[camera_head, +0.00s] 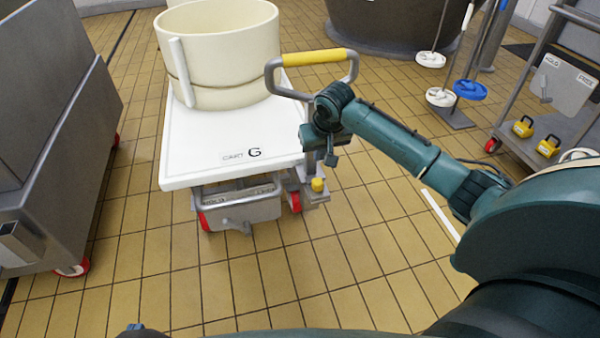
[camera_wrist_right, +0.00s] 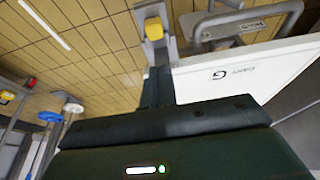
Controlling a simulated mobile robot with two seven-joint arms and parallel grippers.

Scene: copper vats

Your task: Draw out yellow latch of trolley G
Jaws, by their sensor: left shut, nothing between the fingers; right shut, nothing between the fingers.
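Trolley G (camera_head: 195,165) has a white top marked "CART G", and its corner with the same lettering shows in the right wrist view (camera_wrist_right: 275,78). The yellow latch (camera_head: 318,184) is a small knob on a grey bracket at the trolley's near right corner. It also shows just beyond the fingertips in the right wrist view (camera_wrist_right: 154,28). My right gripper (camera_head: 331,160) is shut and empty, pointing down just above and slightly right of the latch. Its fingers show in the wrist view (camera_wrist_right: 157,72). I cannot tell whether they touch the latch. My left gripper is not in view.
A cream tub (camera_head: 225,60) stands on the trolley. A grey handle with a yellow grip (camera_head: 314,57) rises behind my right gripper. A steel cabinet on wheels (camera_head: 60,150) is at left. Another trolley with yellow padlocks (camera_head: 547,146) is at right. The tiled floor in front is clear.

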